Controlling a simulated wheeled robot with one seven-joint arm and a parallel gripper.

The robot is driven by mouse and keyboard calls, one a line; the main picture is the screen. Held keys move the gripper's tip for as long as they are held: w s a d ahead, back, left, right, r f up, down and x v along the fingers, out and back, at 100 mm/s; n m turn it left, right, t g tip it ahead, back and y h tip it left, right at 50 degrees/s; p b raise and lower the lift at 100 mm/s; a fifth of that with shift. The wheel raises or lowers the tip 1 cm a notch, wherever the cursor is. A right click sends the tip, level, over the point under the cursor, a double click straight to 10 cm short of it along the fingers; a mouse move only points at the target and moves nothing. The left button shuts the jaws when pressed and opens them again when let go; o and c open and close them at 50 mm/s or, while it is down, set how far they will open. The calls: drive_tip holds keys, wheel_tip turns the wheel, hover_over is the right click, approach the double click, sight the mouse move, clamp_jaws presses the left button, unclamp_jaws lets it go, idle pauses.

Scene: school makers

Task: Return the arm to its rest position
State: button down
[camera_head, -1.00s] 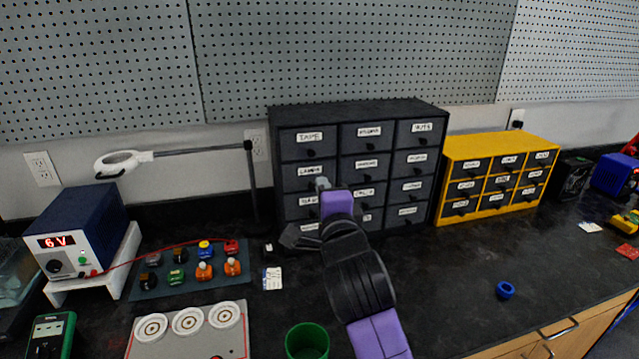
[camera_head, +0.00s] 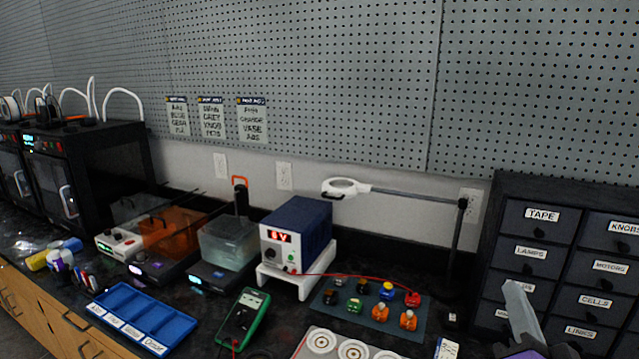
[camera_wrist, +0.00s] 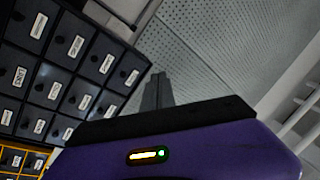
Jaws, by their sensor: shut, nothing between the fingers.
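My gripper (camera_head: 514,288) shows at the lower right of the head view, in front of the dark drawer cabinet (camera_head: 488,232). Its grey fingers point up and part of my purple arm shows below them. In the wrist view my gripper (camera_wrist: 157,82) has its two fingers together with nothing between them. The rest of my arm is cut off by the frame edge.
The bench holds a power supply (camera_head: 297,235), a blue tray (camera_head: 143,318), a green multimeter (camera_head: 243,318) and a mat (camera_head: 337,311) with small components. A magnifier lamp (camera_head: 346,188) reaches above them. Black printers (camera_head: 100,165) stand far left.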

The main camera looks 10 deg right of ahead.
drive_tip(key=s+a+f+n+y, duration=0.5)
drive_tip(key=s+a+f+n, duration=0.4)
drive_tip(key=s+f, duration=0.15)
drive_tip(key=s+a+f+n+g+y, duration=0.1)
drive_tip(key=s+a+f+g, duration=0.1)
drive_tip(key=s, duration=0.8)
drive_tip(key=s+a+f+n+g+y, duration=0.1)
drive_tip(key=s+a+f+n+g, duration=0.1)
drive_tip(key=s+a+f, duration=0.2)
drive_tip(key=s+f, duration=0.3)
drive_tip(key=s, duration=0.3)
drive_tip(key=shift+s+f+y, duration=0.15)
drive_tip(key=shift+s+y, duration=0.1)
drive_tip(key=shift+y, duration=0.15)
